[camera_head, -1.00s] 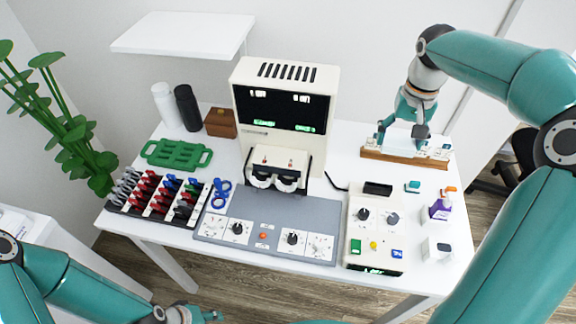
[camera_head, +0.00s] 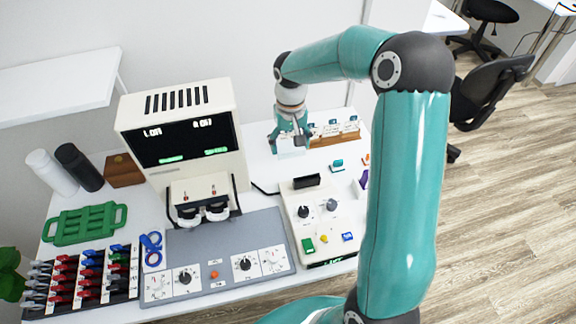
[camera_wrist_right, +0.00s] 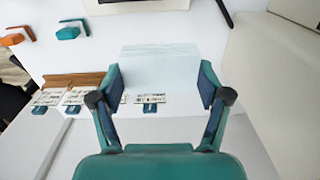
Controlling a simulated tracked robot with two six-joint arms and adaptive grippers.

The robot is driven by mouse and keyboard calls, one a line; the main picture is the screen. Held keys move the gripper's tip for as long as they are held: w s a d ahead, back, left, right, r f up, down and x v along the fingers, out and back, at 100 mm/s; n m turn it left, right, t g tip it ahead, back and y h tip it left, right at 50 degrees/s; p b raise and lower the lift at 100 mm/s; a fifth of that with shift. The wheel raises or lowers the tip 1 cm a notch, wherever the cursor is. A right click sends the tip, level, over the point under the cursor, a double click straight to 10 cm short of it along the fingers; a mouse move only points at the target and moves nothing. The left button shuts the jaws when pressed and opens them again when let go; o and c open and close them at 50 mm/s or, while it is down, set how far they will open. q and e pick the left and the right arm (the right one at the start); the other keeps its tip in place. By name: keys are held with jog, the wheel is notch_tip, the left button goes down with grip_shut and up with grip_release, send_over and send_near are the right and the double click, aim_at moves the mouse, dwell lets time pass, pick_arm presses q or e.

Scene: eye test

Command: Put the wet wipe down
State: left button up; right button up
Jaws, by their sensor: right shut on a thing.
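My left gripper is out of view.
The cream tester (camera_head: 180,105) stands to the left, with the grey panel (camera_head: 222,244) in front. A cream control box (camera_head: 318,222) is nearer. A teal block (camera_head: 337,165) lies right of the gripper.

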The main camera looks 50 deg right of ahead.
aim_at(290, 174)
notch_tip(290, 174, down, 10)
jog(key=shift+r+p, duration=0.25)
jog(key=shift+p, duration=0.3)
jog(key=shift+f, duration=0.4)
jog(key=shift+f, duration=0.1)
jog(key=o, duration=0.7)
